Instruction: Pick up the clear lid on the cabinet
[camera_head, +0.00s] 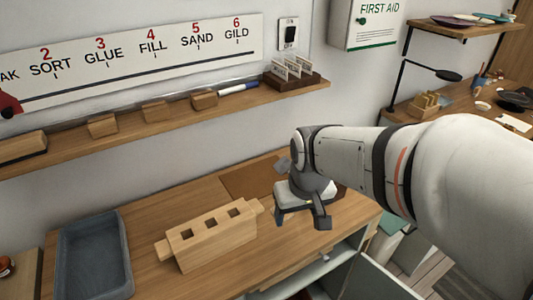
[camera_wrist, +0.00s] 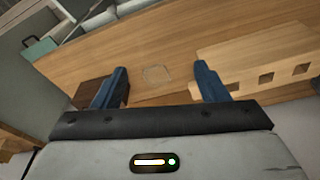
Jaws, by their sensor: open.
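The clear lid (camera_wrist: 157,74) shows in the wrist view as a faint see-through square lying on the wooden cabinet top (camera_wrist: 100,55). In that view it lies between my gripper's two spread fingers (camera_wrist: 162,70), beyond their tips. I cannot tell the exact height of the gripper above it. In the head view my gripper (camera_head: 300,216) hangs over the right part of the cabinet top (camera_head: 150,270), open and empty. I cannot make out the lid in the head view; my gripper and wrist cover that area.
A wooden block with square holes (camera_head: 215,238) stands left of my gripper, and a grey tray (camera_head: 95,255) lies farther left. A brown mat (camera_head: 245,180) lies behind the gripper. A wall shelf (camera_head: 150,125) with small blocks runs above the cabinet's back.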

